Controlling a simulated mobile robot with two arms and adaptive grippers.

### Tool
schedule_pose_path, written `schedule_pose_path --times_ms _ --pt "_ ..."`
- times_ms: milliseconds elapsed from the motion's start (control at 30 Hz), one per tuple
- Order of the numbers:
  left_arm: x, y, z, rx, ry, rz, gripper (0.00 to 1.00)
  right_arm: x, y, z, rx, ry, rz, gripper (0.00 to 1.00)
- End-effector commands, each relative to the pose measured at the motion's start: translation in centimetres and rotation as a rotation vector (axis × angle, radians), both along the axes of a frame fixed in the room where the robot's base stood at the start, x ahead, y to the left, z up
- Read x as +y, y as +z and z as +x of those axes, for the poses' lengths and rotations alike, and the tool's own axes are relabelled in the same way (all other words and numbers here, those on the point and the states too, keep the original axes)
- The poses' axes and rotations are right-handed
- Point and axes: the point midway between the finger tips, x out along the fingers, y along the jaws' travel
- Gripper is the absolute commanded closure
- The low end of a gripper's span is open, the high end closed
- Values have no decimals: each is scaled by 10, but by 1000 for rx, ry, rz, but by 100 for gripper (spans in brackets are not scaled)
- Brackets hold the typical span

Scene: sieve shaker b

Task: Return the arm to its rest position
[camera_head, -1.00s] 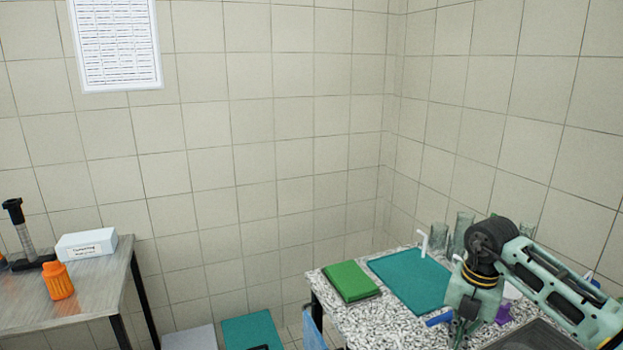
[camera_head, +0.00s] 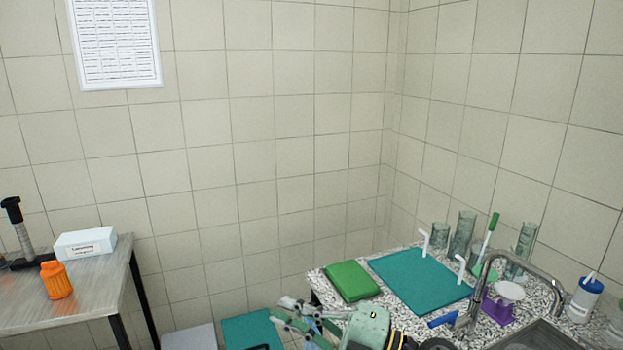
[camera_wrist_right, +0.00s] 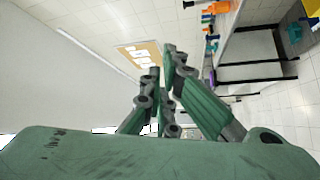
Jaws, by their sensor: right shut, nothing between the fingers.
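My right gripper (camera_head: 283,311) shows low in the middle of the head view, with its pale green arm at the bottom edge. It points left, in front of the near left corner of the granite counter (camera_head: 398,318). It is shut and holds nothing. In the right wrist view its green fingers (camera_wrist_right: 167,62) come together against the room behind, with no object between them. My left gripper is in neither view.
The counter bears a green folded item (camera_head: 352,281), a teal mat (camera_head: 418,279), glass cylinders (camera_head: 462,234), a tap (camera_head: 530,266) and a purple stand (camera_head: 497,309). A metal table (camera_head: 95,287) at left holds an orange bottle (camera_head: 56,281) and white box (camera_head: 86,243).

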Motion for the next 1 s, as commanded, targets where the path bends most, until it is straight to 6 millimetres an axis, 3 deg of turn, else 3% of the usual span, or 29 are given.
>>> schedule_pose_path --times_ms 100,167,267,367,500,600,700,800,1000 --pt "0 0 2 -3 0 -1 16 -32 25 13 100 -229 283 100" --pt "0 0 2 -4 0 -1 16 -59 24 23 174 -365 396 100" --pt "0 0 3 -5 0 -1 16 -110 1 32 334 -599 536 100" --pt "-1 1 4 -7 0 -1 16 -161 -48 26 535 -838 612 100" --pt "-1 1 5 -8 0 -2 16 -213 -133 -13 853 -1123 614 100" --pt "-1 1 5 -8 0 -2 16 -233 -188 -59 1076 -1272 560 100" --pt "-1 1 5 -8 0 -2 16 -241 -229 -107 1269 -1369 486 100" --pt "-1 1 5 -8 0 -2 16 -244 -254 -148 1417 -1426 412 100" --pt "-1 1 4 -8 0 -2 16 -241 -283 -219 1650 -1480 275 100"
